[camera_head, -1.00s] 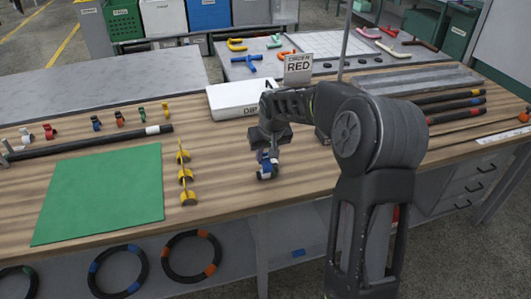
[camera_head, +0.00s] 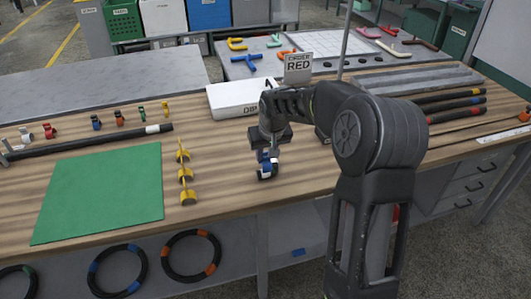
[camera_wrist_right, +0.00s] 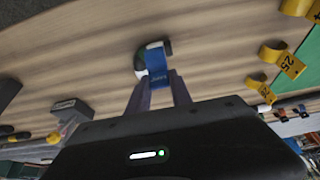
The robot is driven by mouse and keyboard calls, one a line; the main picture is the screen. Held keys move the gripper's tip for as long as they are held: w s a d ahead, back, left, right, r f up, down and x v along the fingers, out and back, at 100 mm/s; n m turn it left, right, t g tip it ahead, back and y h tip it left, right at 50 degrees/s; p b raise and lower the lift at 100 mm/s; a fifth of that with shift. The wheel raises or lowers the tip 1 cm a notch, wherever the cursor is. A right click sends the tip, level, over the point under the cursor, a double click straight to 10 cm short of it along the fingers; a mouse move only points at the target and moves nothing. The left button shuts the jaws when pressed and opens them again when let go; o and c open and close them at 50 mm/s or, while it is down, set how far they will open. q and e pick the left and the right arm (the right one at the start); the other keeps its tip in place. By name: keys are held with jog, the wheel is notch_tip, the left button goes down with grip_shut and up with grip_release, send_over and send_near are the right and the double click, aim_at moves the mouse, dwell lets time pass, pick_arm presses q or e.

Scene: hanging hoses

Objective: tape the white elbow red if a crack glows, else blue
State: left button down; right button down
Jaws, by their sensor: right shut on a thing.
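My right gripper (camera_head: 267,157) points down over the workbench, right of the yellow holders. It is shut on a small blue piece (camera_wrist_right: 156,66) with lettering, which shows between the fingers in the wrist view. A white and dark curved part (camera_wrist_right: 139,62) sits against the blue piece; this may be the white elbow. The blue and white cluster also shows in the head view (camera_head: 267,170). I cannot tell whether it touches the bench. No glowing crack shows in these views. My left gripper is not in view.
Yellow numbered holders (camera_head: 187,175) stand left of the gripper, beside a green mat (camera_head: 105,193). A black hose (camera_head: 90,142) and several small coloured clips lie behind the mat.

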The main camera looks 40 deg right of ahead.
aim_at(267, 161)
jog(key=shift+f, duration=0.1)
dwell(0.3)
jog(key=shift+f+b, duration=0.85)
jog(key=shift+f, duration=0.15)
jog(key=shift+f+b, duration=0.75)
jog(key=shift+f, duration=0.2)
dwell(0.5)
jog(key=c, duration=1.1)
grip_release()
jog(key=shift+s+a, duration=0.1)
jog(key=shift+c, duration=0.2)
jog(key=shift+o, duration=0.3)
jog(key=shift+s+f, duration=0.1)
jog(key=shift+s+r, duration=0.1)
jog(key=shift+r, duration=0.4)
jog(key=v, duration=0.7)
